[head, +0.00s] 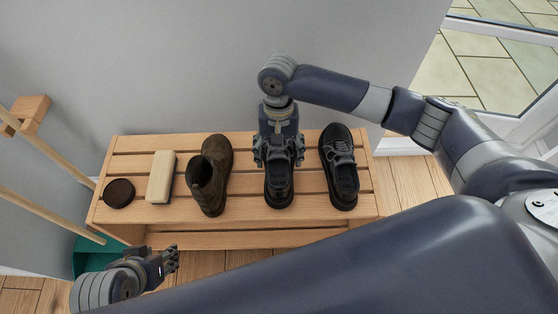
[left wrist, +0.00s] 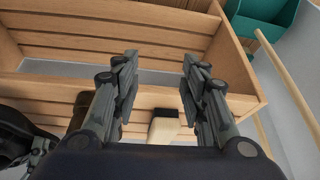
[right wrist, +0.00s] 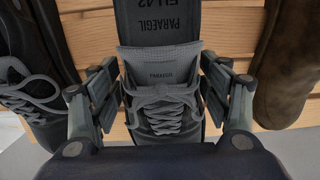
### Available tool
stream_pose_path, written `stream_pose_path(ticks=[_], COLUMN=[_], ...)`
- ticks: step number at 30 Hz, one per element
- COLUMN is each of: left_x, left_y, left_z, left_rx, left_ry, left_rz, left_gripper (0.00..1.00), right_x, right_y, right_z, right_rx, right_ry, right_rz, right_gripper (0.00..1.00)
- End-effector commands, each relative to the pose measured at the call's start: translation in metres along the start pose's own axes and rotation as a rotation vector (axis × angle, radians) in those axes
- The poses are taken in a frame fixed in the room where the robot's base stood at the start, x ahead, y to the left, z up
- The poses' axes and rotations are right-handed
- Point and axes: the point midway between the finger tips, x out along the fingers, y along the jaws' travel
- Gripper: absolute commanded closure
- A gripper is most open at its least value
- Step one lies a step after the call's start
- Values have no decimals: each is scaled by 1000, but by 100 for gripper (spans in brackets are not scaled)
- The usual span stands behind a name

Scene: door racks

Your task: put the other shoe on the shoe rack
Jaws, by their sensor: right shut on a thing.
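A black lace-up shoe (head: 279,190) rests on the slatted top of the wooden shoe rack (head: 245,227), between a matching black shoe (head: 341,172) on its right and a brown boot (head: 212,172) on its left. My right gripper (head: 279,160) is over its laced part. In the right wrist view my fingers are shut on both sides of this shoe (right wrist: 163,108), around the grey laces; its insole shows lettering. Its toe is hidden by the gripper in the head view. My left gripper (head: 172,259) is open and empty, low in front of the rack's left end.
A beige block-shaped brush (head: 161,176) and a round dark tin (head: 119,193) sit on the rack's left part. A green dustpan (head: 92,255) and wooden poles (head: 50,205) stand at the left. The wall is close behind; a glazed door (head: 480,75) is at the right.

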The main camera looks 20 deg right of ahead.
Motion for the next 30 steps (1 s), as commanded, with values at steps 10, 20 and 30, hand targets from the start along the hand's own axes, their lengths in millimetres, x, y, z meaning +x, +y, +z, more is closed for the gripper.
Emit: stream_pose_path(ticks=[10,20,30], left_x=[4,1,2], left_y=[9,10,10], left_z=[-71,-83,-80], left_rx=[9,10,9], left_ry=[310,361,347], left_rz=[17,19,18], left_gripper=[60,60,60], right_x=[28,30,31], right_y=[1,0,1], right_z=[-4,-4,-4], right_rx=[0,0,0], right_ry=[1,2,1], right_rz=[1,0,0], right_gripper=[59,59,9])
